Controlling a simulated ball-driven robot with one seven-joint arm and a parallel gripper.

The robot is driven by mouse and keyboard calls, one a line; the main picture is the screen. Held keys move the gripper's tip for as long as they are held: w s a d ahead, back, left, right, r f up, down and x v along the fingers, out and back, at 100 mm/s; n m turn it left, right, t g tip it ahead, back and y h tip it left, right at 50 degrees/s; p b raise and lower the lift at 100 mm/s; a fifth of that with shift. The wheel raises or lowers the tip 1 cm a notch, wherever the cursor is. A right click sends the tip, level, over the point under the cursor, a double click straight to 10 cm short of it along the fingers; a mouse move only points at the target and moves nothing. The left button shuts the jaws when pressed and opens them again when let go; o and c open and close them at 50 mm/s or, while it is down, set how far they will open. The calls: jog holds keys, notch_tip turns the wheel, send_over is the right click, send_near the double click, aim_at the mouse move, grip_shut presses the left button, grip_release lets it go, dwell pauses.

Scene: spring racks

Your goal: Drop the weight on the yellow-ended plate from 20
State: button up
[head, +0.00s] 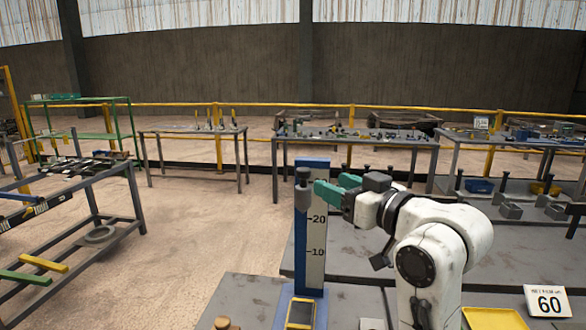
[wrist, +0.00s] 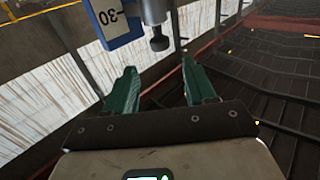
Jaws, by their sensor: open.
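The weight is a grey cylinder (head: 302,190) in front of the upright scale (head: 317,235), just above its 20 mark. In the wrist view the weight (wrist: 153,10) has a dark knob and lies beyond my fingertips, beside the blue scale top (wrist: 112,18) marked 30. My gripper (head: 332,186) has green fingers, right of the weight in the head view. In the wrist view my gripper (wrist: 160,75) is open, with nothing between its fingers. The plate with yellow ends (head: 300,313) is at the scale's foot, below the weight. I cannot tell what holds the weight up.
A rack (head: 85,185) with green and yellow bars stands at left. Tables with small parts (head: 355,137) line the back by a yellow rail. The floor left of the scale is clear.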

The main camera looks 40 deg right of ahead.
aim_at(308, 174)
jog(key=w, duration=0.3)
jog(key=w+p, duration=0.1)
jog(key=w, duration=0.3)
jog(key=w+d, duration=0.1)
jog(key=w, duration=0.2)
jog(key=shift+w+d+p, duration=0.1)
jog(key=shift+w+p, duration=0.05)
jog(key=shift+p, duration=0.2)
jog(key=shift+c, duration=0.4)
grip_shut()
